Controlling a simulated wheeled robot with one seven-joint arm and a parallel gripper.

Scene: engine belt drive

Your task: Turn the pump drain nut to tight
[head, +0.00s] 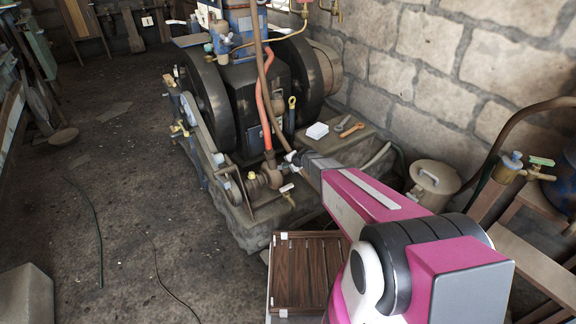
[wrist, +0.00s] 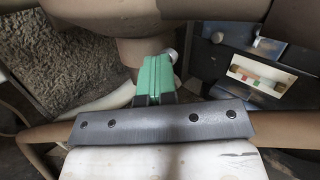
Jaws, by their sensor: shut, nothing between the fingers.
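My gripper shows in the wrist view as two green fingers (wrist: 155,77), closed together with nothing between them. Their tips are up against, or just in front of, a brown cylindrical pipe-like part (wrist: 140,50). A small silvery rounded piece (wrist: 168,56) shows just beside the tips; I cannot tell whether it is the drain nut or whether the fingers touch it. In the head view my gripper (head: 292,157) is at the end of the pink arm, close to the brown pump (head: 267,176) at the engine's near end. No drain nut can be made out clearly there.
A pale card with coloured marks (wrist: 262,76) is at right in the wrist view. The engine flywheel (head: 208,103) and belt (head: 197,125) stand beyond the pump. A spanner (head: 352,130) and white box (head: 317,130) lie on the plinth. A slatted wooden crate (head: 305,270) stands nearer. The left floor is mostly clear.

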